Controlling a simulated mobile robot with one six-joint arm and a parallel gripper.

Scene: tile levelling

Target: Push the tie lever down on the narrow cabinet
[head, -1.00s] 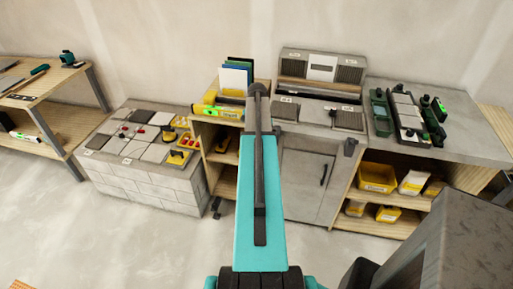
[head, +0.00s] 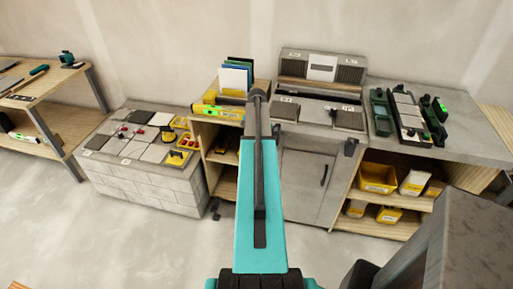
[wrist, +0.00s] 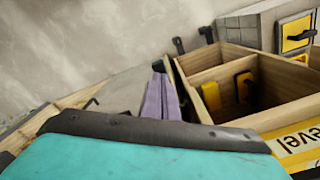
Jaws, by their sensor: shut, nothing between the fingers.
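The narrow wooden cabinet (head: 201,151) stands left of the grey door cabinet (head: 304,185), with open shelves; it fills the right of the wrist view (wrist: 222,70). Two small dark lever-like parts (head: 215,208) sit low by its foot; the wrist view shows dark levers (wrist: 178,45) beyond its far edge. Another dark part (head: 350,147) is at the grey cabinet's upper right corner. I cannot tell which is the tie lever. My gripper is hidden behind my teal arm in the head view. In the wrist view its purple-grey fingers (wrist: 160,97) appear together and empty, beside the wooden cabinet's edge.
A yellow level box (head: 212,112) and upright coloured panels (head: 236,77) are on the wooden cabinet. A block plinth (head: 145,185) with tiles stands to its left. A bench (head: 455,140) with yellow bins (head: 377,178) is at right. The floor in front is clear.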

